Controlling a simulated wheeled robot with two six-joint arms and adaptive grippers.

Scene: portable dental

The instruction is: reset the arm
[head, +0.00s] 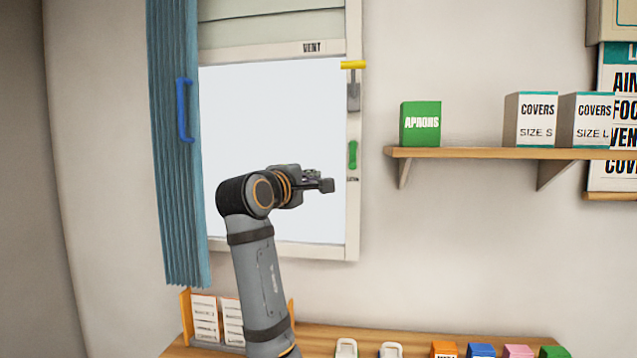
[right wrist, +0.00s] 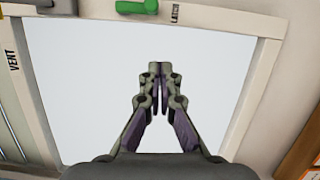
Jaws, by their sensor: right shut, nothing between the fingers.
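My right arm rises from the bottom of the head view and bends at the wrist in front of the window. My right gripper (head: 326,185) points to the right, in front of the lower part of the window pane (head: 275,115). In the right wrist view the right gripper (right wrist: 160,70) is shut, its fingertips together, with nothing between them. The bright window pane (right wrist: 85,85) fills the background there. My left gripper is not in view.
A blue curtain (head: 180,220) with a blue handle (head: 184,110) hangs left of the window. A yellow-handled lever (head: 354,65) and green latch (head: 352,155) sit on the right frame. A shelf (head: 500,153) holds boxes at right. A lower wooden counter (head: 318,342) holds small items.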

